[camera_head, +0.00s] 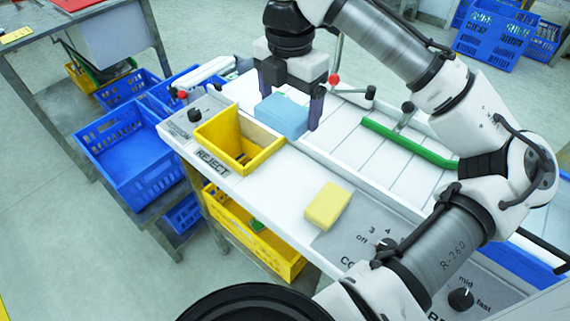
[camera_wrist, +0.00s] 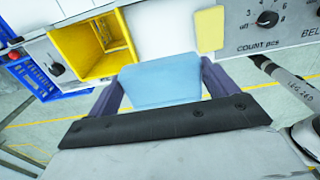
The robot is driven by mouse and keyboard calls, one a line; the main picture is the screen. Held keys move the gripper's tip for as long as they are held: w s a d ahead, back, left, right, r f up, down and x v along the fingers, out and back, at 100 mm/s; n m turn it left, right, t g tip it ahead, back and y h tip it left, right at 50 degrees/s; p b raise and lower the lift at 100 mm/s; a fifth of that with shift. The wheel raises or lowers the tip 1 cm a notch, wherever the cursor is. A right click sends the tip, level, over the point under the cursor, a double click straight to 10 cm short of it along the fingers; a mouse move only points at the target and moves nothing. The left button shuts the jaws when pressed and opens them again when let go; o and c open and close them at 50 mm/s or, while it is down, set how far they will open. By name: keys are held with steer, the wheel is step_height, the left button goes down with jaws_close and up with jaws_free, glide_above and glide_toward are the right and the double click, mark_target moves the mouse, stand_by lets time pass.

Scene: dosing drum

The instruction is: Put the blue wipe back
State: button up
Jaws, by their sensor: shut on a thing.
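The blue wipe (camera_head: 282,115) is a light blue block between the fingers of my gripper (camera_head: 293,98). The gripper is shut on it near the far end of the white machine top, just behind the yellow reject bin. In the wrist view the blue wipe (camera_wrist: 162,86) fills the space between the two dark fingers of my gripper (camera_wrist: 160,90). I cannot tell whether the wipe touches the surface under it.
A yellow bin (camera_head: 262,158) marked REJECT is open in front of the wipe. A yellow wipe-like block (camera_head: 327,206) lies on the white top near the control panel. A green bar (camera_head: 410,144) and levers with red and black knobs stand nearby. Blue crates (camera_head: 135,155) are at left.

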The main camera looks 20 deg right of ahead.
mark_target(288, 176)
step_height(288, 176, down, 17)
steer(key=shift+p, duration=0.5)
steer(key=shift+f, duration=0.1)
steer(key=shift+f, duration=0.15)
steer(key=o, duration=0.8)
step_height(288, 176, up, 13)
steer(key=b, duration=0.1)
steer(key=shift+f, duration=0.2)
